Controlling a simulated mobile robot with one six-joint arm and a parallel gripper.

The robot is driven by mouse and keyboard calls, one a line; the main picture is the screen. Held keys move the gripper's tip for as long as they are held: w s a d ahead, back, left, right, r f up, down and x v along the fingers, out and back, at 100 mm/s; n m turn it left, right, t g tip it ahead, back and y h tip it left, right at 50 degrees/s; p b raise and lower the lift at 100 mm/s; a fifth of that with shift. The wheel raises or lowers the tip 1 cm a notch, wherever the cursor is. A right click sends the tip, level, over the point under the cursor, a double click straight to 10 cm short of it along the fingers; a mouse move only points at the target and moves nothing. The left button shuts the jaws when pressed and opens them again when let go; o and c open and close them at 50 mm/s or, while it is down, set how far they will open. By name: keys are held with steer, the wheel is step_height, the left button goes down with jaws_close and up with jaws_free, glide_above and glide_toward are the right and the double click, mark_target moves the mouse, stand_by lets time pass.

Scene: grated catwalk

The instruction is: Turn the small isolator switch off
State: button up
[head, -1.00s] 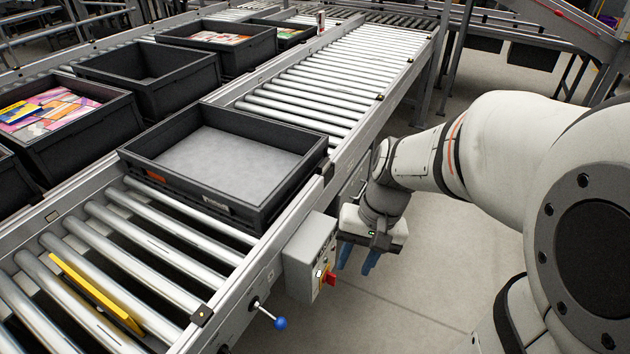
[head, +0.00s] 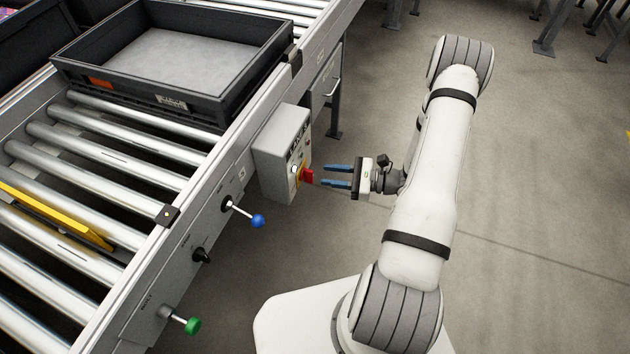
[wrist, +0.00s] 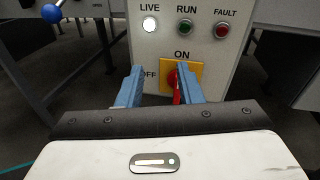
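The small isolator switch is a red handle (head: 307,176) on a yellow plate (wrist: 197,75), low on the face of a grey control box (head: 274,155). In the wrist view the red handle (wrist: 176,86) shows beside the right finger, which partly covers it. "ON" is printed above it and "OFF" to its left. Which mark the handle points to is hard to tell. My gripper (head: 326,175) is open, its blue fingers pointing at the box face. In the wrist view the gripper (wrist: 159,75) has a clear gap between its fingers. Contact with the handle is not clear.
The box has a lit white LIVE lamp (wrist: 149,25), a green RUN lamp (wrist: 185,28) and a red FAULT lamp (wrist: 222,31). A blue-knobbed lever (head: 257,220) and a green knob (head: 192,325) stick out from the conveyor side.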

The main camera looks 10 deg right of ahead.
mark_target(308, 176)
step_height(308, 176, down, 6)
steer(key=d+r+m+t+h, duration=0.1)
steer(key=d+m+t, duration=0.1)
steer(key=m+t, duration=0.1)
steer(key=x, duration=0.7)
steer(key=shift+w+f+b, duration=0.35)
steer(key=shift+w+b, duration=0.05)
steer(key=shift+b, duration=0.05)
steer(key=shift+a, duration=0.15)
steer(key=shift+c, duration=0.3)
jaws_close()
